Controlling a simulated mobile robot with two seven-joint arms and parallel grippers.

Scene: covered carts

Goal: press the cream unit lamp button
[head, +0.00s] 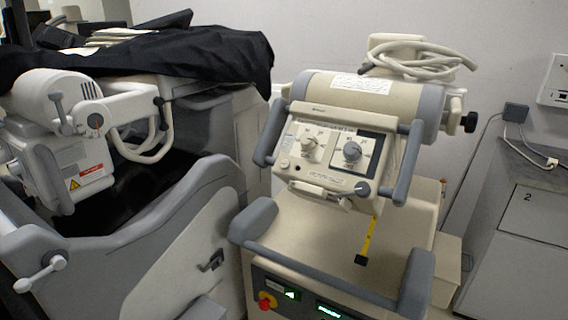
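The cream unit (340,230) stands right of centre in the head view. Its tilted head carries a front panel (331,128) with a light knob (309,146) on the left and a grey knob (352,152) on a dark-edged plate at right. A small round light button (284,163) sits at the panel's lower left, and a dark knob (362,188) at its lower right. The labels are too small to read, so I cannot tell for sure which control is the lamp button. Neither of my grippers is in view.
Grey handles (404,163) flank the panel. A yellow tape (368,238) hangs down. A grey-white unit under black cloth (150,55) stands left; a grey cabinet (530,230) stands right.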

